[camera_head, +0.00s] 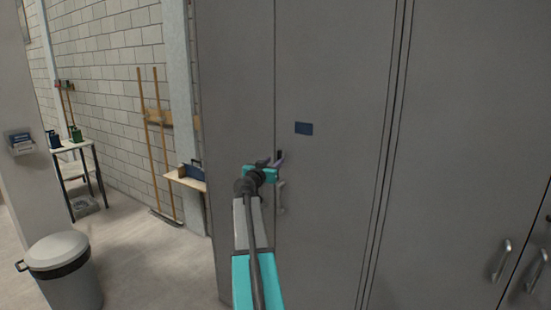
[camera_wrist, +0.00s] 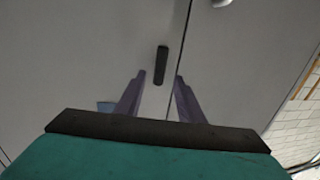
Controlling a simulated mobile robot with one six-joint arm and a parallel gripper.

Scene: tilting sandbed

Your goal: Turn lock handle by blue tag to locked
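A blue tag (camera_head: 304,128) is on the grey cabinet door, and its edge shows beside the left finger in the wrist view (camera_wrist: 105,107). The lock handle (camera_wrist: 162,65) is a small black bar, standing roughly upright in the wrist picture, left of the door seam. In the head view the lock handle (camera_head: 279,154) is partly hidden by my gripper (camera_head: 275,162). My gripper (camera_wrist: 160,76) is open, with its purple fingers apart. The fingertips appear on either side of the handle's lower end in the wrist view. I cannot tell whether they touch it.
A silver door pull (camera_head: 281,197) is below the lock handle, close to my arm. More cabinet doors with pulls (camera_head: 501,260) stand to the right. A grey bin (camera_head: 63,268) and a small table (camera_head: 72,147) are at the left. The floor between is open.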

